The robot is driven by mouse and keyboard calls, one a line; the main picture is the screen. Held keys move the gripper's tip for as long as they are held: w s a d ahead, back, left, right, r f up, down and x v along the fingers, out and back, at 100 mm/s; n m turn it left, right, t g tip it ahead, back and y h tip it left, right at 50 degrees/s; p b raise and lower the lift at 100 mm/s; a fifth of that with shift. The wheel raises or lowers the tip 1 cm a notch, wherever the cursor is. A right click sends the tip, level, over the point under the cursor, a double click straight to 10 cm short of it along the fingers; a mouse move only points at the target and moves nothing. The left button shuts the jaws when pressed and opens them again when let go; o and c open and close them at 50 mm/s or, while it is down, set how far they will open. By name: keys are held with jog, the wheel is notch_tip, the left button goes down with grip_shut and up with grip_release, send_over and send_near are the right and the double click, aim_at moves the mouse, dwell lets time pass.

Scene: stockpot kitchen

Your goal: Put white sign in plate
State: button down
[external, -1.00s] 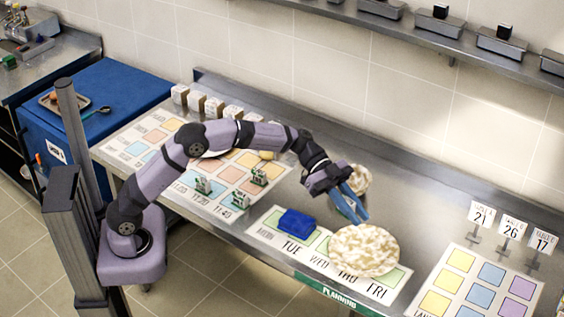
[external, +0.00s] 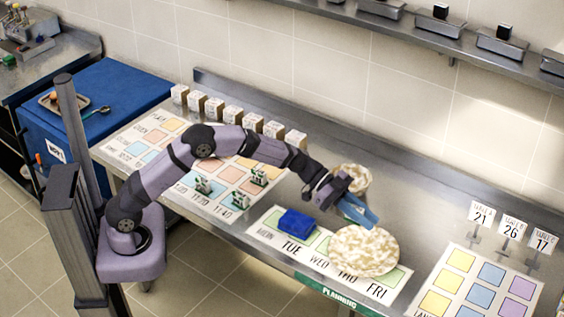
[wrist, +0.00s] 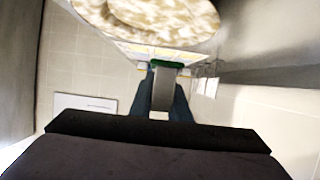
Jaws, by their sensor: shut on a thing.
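My gripper (external: 369,218) has blue fingers and hangs above the back edge of the plate. In the external view the held thing cannot be made out. The mottled beige and white plate (external: 363,251) lies on the weekday sheet, with its upper face bare. The plate also fills the top of the wrist view (wrist: 160,18), ahead of the fingertips and apart from them.
A blue block (external: 297,222) sits on the weekday sheet (external: 264,236), left of the plate. A mottled bowl (external: 354,177) stands behind my gripper. Small green-based signs (external: 203,186) stand on the left sheet. White numbered signs (external: 512,228) stand at right.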

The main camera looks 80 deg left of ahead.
jog(key=shift+f+p, duration=0.6)
jog(key=shift+f, duration=1.85)
jog(key=shift+s+f+b, duration=0.2)
jog(key=shift+f+b, duration=0.7)
jog(key=shift+b, duration=0.7)
jog(key=c, duration=1.7)
grip_release()
jog(key=shift+o, duration=0.2)
jog(key=shift+r, duration=0.15)
jog(key=r+p, duration=0.1)
jog(key=p, duration=0.2)
jog(key=shift+r+p, duration=0.25)
jog(key=shift+p, duration=0.15)
jog(key=b+v, duration=0.4)
jog(key=v, duration=0.7)
jog(key=shift+s+a, duration=0.2)
jog(key=shift+a, duration=0.15)
jog(key=shift+r, duration=0.1)
